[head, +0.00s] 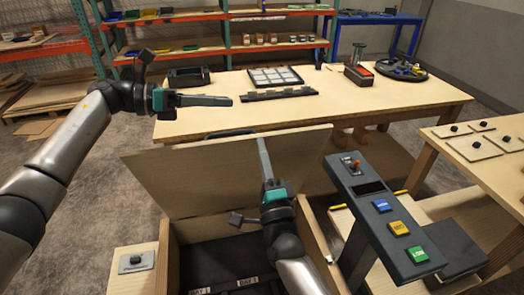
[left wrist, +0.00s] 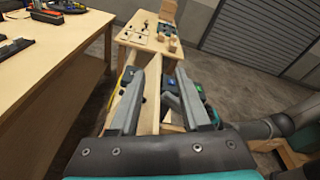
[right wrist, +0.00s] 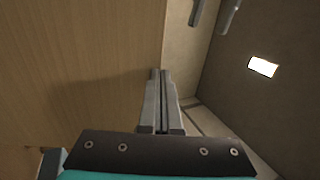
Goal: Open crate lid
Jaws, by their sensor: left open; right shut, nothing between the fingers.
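The wooden crate (head: 312,232) stands open at the front, with dark contents inside. Its lid (head: 190,180) is raised at the crate's far side, with a black handle (head: 230,132) at its top edge. My right gripper (head: 262,142) is shut and empty, its fingers pointing up in front of the lid's inner face. In the right wrist view, the shut fingers (right wrist: 160,75) lie beside the wooden panel; I cannot tell whether they touch it. My left gripper (head: 230,100) is open and empty, above and behind the lid in the picture; its spread fingers (left wrist: 164,75) show in the left wrist view.
A console (head: 385,215) with a lever and blue, yellow and green buttons stands right of the crate. The long wooden table (head: 330,105) behind holds a tray (head: 275,76) and other parts. A side table (head: 480,150) is at the right. A small plate with a black knob (head: 136,262) is left of the crate.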

